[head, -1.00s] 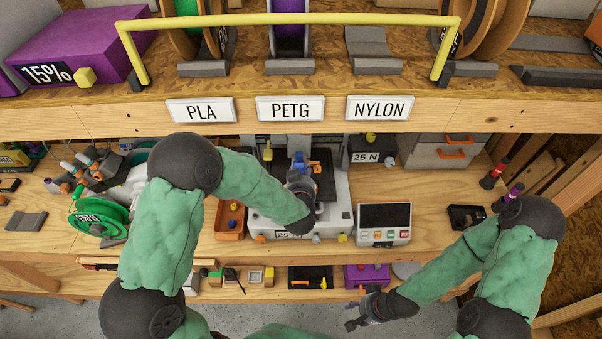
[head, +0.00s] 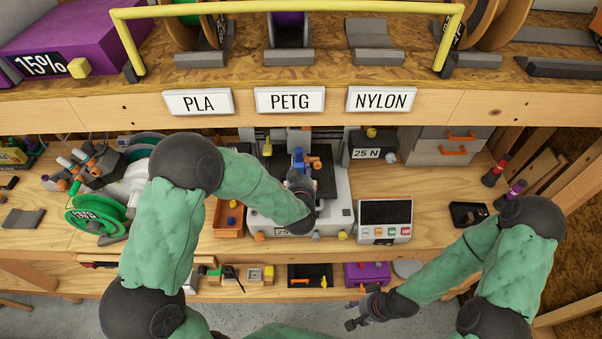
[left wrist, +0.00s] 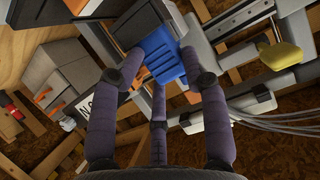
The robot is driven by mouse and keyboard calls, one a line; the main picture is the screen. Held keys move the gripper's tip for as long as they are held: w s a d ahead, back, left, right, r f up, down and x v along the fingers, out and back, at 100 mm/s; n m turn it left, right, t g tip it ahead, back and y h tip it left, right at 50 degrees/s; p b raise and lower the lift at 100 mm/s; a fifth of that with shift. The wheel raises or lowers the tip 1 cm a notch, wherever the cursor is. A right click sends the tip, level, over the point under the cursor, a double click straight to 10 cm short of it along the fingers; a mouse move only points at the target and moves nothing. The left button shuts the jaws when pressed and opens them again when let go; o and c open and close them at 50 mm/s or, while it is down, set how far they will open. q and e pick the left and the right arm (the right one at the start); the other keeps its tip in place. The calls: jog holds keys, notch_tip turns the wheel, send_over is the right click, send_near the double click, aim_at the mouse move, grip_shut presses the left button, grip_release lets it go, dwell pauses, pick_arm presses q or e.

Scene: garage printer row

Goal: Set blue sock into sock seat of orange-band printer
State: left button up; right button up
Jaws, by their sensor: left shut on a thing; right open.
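The blue sock (head: 298,156) is in my left gripper (head: 300,173), over the dark bed of the white printer (head: 336,212) in the head view. The left wrist view shows the blue sock (left wrist: 161,54) between the fingers of my left gripper (left wrist: 162,82), which is shut on it. A small orange part (head: 314,162) shows just right of the sock in the head view. I cannot tell whether the sock touches it or a seat. My left forearm covers part of the printer. My right gripper (head: 366,308) is open and empty, in front of the bench.
An orange bin (head: 228,219) stands left of the printer and a control box with a screen (head: 385,222) right of it. A grey 25 N box (head: 370,145) is behind. The shelf edge with filament labels and a yellow rail (head: 290,18) overhang the printer.

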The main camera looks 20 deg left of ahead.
pick_arm(q)
jog(key=shift+f+b, duration=0.35)
jog(key=shift+f, duration=0.25)
jog(key=o, duration=1.1)
jog(key=shift+r, duration=0.1)
jog(key=v, duration=1.2)
